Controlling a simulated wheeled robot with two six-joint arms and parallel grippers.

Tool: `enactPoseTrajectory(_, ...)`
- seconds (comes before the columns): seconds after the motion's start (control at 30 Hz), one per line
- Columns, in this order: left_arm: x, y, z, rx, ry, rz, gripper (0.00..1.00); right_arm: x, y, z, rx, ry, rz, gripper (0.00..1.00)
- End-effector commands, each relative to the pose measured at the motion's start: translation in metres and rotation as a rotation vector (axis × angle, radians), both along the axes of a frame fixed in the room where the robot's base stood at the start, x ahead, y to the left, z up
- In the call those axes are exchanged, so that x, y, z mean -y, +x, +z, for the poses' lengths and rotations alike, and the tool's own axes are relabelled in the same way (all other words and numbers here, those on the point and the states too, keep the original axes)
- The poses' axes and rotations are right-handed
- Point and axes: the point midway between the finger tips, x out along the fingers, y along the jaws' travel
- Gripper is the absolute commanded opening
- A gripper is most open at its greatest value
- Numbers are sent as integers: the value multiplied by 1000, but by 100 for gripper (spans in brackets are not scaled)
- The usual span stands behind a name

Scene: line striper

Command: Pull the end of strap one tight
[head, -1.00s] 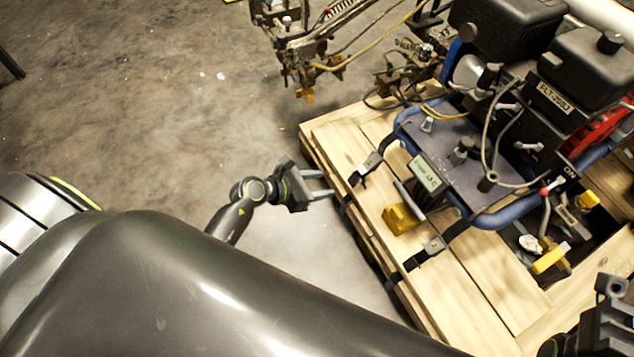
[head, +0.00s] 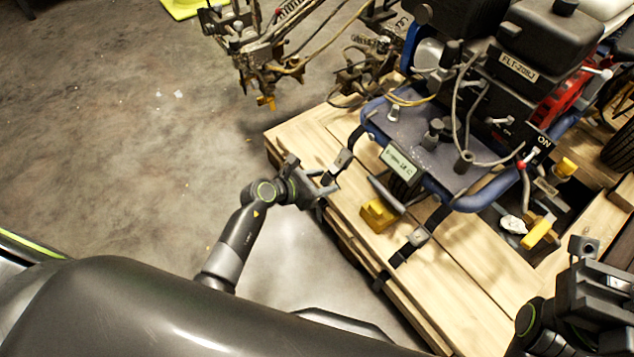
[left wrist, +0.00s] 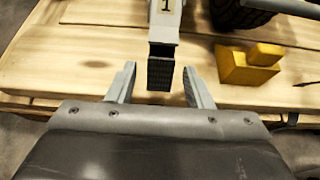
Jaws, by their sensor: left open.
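Strap one, with a light buckle marked 1 (left wrist: 166,12), comes down from the top of the left wrist view. Its dark loose end (left wrist: 160,72) hangs over the pallet's edge. In the head view its buckle (head: 343,160) is at the near left of the pallet. My left gripper (head: 328,184) is open beside it. In the left wrist view the strap end shows between the spread fingers (left wrist: 159,82), and they are not closed on it. My right gripper (head: 592,285) is at the lower right; its fingers are unclear.
The line striper (head: 430,140) with its blue frame stands on the wooden pallet (head: 465,290). A second strap buckle (head: 417,237) is to the right, with a yellow block (head: 378,213) between the straps. Open concrete floor (head: 120,150) lies to the left.

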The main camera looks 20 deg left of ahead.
Motion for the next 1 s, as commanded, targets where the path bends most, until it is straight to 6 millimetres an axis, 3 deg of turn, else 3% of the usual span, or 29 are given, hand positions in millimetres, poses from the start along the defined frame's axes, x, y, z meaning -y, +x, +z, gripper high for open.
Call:
enactPoseTrajectory(0.83, -1, 0, 0, 1, 1, 0, 46, 0, 0, 4, 0, 5, -1, 0)
enactPoseTrajectory(1.0, -1, 0, 0, 1, 1, 0, 25, 0, 0, 4, 0, 5, -1, 0)
